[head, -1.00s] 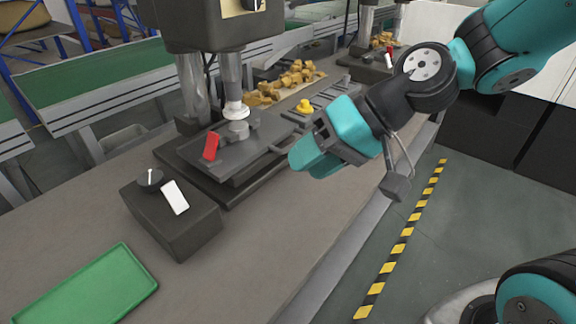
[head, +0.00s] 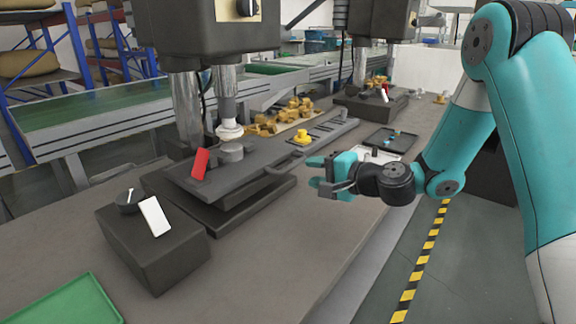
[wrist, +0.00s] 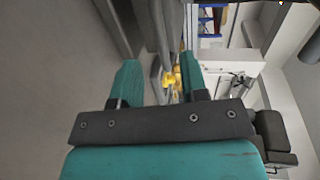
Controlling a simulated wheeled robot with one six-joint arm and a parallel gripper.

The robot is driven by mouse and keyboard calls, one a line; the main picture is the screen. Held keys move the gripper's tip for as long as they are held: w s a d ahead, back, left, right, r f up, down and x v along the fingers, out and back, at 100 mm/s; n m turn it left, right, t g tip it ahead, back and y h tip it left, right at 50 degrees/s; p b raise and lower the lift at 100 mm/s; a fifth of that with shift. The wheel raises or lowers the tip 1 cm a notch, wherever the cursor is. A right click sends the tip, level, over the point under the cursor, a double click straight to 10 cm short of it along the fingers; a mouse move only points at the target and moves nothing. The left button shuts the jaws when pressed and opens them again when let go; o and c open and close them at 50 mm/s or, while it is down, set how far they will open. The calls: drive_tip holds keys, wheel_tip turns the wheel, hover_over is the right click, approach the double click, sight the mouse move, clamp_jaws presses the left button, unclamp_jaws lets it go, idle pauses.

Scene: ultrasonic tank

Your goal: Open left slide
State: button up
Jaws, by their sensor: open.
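The left slide (head: 232,178) is a dark flat plate on the base of the nearer press, in the head view. A red block (head: 200,163) and a grey round piece (head: 231,152) are on it. Its bar handle (head: 286,164) sticks out at the right end. My gripper (head: 318,172) is open with teal fingers, just right of the handle and pointing at it. A small gap shows between them. In the wrist view, my gripper's two fingers (wrist: 160,82) stand apart. A dark grey bar is partly seen beyond them; I cannot tell whether it is the handle.
The press head (head: 208,22) hangs over the slide. A dark box (head: 155,255) with a knob and white tag stands in front. A yellow piece (head: 303,138) sits on a dark rack behind the handle. A green tray (head: 70,302) lies at the front left.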

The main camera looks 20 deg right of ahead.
sight(291, 168)
drive_tip(key=p+x, duration=0.1)
drive_tip(key=x, duration=0.7)
drive_tip(key=shift+w+a, duration=0.15)
drive_tip(key=shift+w, duration=0.05)
drive_tip(key=shift+c, duration=0.2)
clamp_jaws()
